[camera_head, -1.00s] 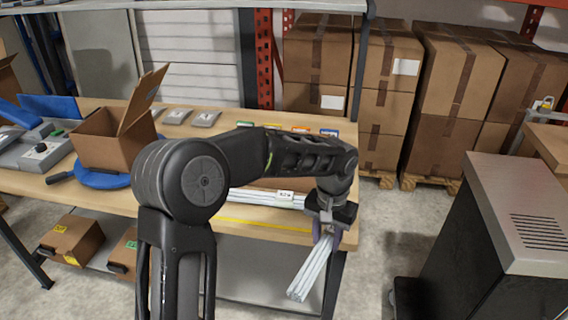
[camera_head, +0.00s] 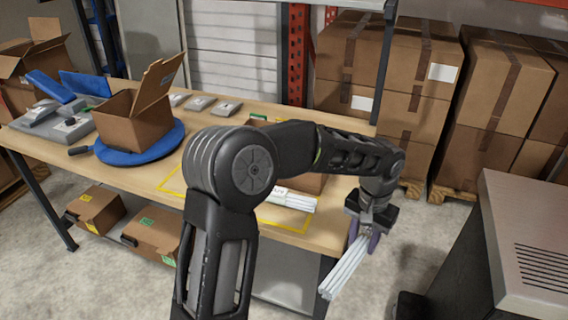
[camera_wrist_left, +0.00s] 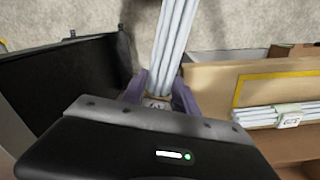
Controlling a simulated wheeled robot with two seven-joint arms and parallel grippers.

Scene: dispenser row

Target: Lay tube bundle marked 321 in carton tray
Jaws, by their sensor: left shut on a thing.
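My left gripper (camera_head: 368,222) is shut on a bundle of pale tubes (camera_head: 345,268), held slanting downward off the table's front right corner. In the left wrist view the held tubes (camera_wrist_left: 175,40) stretch away between the fingers (camera_wrist_left: 158,98); the label on them is mostly hidden and unreadable. Another pale tube bundle (camera_head: 292,200) with a white label lies at the brown carton tray (camera_head: 312,184), which my arm partly covers. Both also show in the left wrist view, the bundle (camera_wrist_left: 258,117) along the tray (camera_wrist_left: 290,147). I cannot tell whether it lies inside. My right gripper is not in view.
An open carton (camera_head: 135,128) stands on a blue round turntable (camera_head: 168,146) on the table (camera_head: 245,112). A yellow outline (camera_head: 170,186) marks the table top. A dark cabinet (camera_head: 520,230) stands at the right, with floor between. Stacked boxes (camera_head: 415,75) stand behind.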

